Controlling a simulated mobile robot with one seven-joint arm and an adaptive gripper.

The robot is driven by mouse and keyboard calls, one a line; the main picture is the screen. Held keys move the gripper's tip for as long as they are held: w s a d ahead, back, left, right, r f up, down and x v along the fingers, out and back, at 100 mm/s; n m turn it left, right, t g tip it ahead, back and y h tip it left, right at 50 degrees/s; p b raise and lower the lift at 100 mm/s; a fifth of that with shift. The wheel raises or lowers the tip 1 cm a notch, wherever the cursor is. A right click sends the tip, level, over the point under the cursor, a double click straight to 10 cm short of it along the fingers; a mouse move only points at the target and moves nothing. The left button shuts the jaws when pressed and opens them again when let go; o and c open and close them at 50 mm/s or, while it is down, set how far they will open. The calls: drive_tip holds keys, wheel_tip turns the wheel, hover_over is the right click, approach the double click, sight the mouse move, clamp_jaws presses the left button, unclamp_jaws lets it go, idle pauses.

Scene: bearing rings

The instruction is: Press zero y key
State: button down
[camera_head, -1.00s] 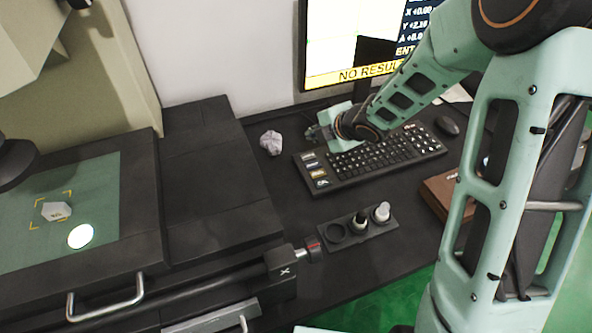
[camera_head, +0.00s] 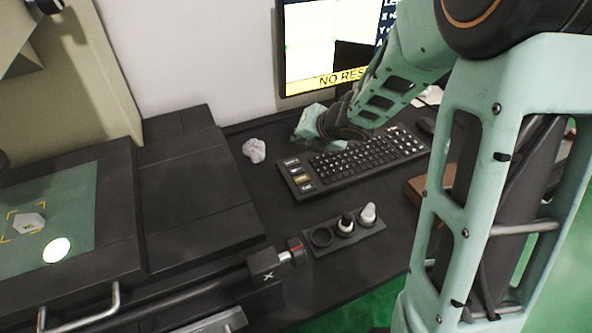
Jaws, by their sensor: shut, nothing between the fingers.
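The black keyboard (camera_head: 352,181) lies on the dark bench below the monitor. At its left end is a column of larger labelled keys, one of them orange (camera_head: 300,178). The labels are too small to read, so I cannot tell which is the zero Y key. My gripper (camera_head: 297,140) is shut and empty, at the far left part of the keyboard near its back edge. The arm hides some of the keyboard's back edge. I cannot tell whether the fingertips touch a key.
The monitor (camera_head: 310,50) stands behind, showing "NO RES..." on a yellow bar. A crumpled pale lump (camera_head: 254,150) lies left of the keyboard. A holder (camera_head: 336,250) with small bottles stands in front. The measuring stage (camera_head: 70,190) with a lit spot is at left.

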drive_tip(key=shift+f+b, duration=4.1)
drive_tip(key=shift+f, duration=0.25)
drive_tip(key=shift+f+b, duration=0.45)
drive_tip(key=shift+f+b, duration=0.3)
drive_tip(key=shift+b, duration=0.05)
drive_tip(key=shift+r+p, duration=0.7)
drive_tip(key=shift+r, duration=0.05)
wheel_tip(320, 180, up, 5)
drive_tip(key=p, duration=0.4)
drive_tip(key=shift+r+p, duration=0.1)
drive_tip(key=shift+p, duration=0.3)
